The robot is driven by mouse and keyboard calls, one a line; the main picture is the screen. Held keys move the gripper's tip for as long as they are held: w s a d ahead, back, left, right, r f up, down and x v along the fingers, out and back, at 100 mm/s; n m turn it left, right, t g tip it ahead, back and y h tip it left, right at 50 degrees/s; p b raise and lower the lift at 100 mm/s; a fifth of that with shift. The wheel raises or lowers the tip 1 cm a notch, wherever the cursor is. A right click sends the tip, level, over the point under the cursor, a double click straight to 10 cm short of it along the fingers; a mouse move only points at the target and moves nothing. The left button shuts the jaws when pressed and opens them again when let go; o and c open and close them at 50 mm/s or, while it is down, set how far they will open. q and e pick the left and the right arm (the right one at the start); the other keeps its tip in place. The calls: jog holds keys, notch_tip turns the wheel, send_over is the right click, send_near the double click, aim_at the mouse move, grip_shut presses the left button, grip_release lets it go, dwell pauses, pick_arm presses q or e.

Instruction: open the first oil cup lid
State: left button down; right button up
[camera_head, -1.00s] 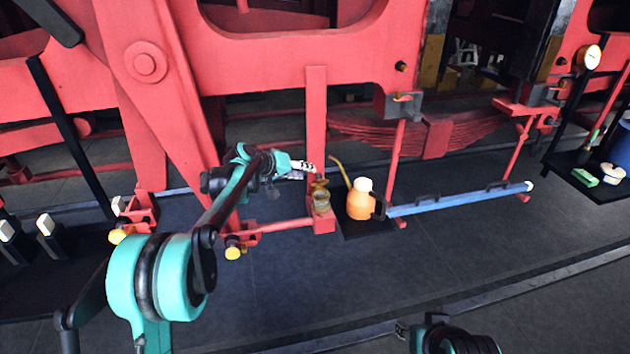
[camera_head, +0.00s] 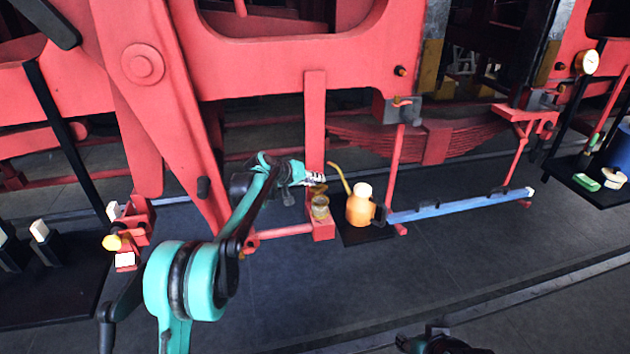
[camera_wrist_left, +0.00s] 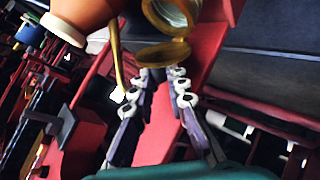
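The first oil cup (camera_head: 320,210) is a small glass and brass cup on a red bracket. Its round brass lid (camera_wrist_left: 163,53) stands tilted at the rim, and the cup's glass mouth (camera_wrist_left: 172,12) shows beside it in the left wrist view. My left gripper (camera_head: 316,178) is at the lid, just left of and above the cup in the head view. In the wrist view its fingers (camera_wrist_left: 162,75) are apart, with the tips by the lid's edge and nothing clearly between them. Contact cannot be told.
An orange oil can (camera_head: 360,208) with a thin spout stands close right of the cup on a dark mat. A blue bar (camera_head: 450,207) lies right of it. A red upright (camera_head: 315,120) rises behind the cup.

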pick_arm(q)
jog(key=g+p, duration=0.1)
jog(key=p, duration=0.1)
jog(key=w+n+g+p, duration=0.1)
jog(key=p, duration=0.1)
jog(key=shift+w+a, duration=0.25)
jog(key=shift+w, duration=0.05)
jog(key=c, duration=1.5)
grip_release()
jog(key=v, duration=1.2)
jog(key=shift+a, duration=0.2)
jog(key=shift+f, duration=0.1)
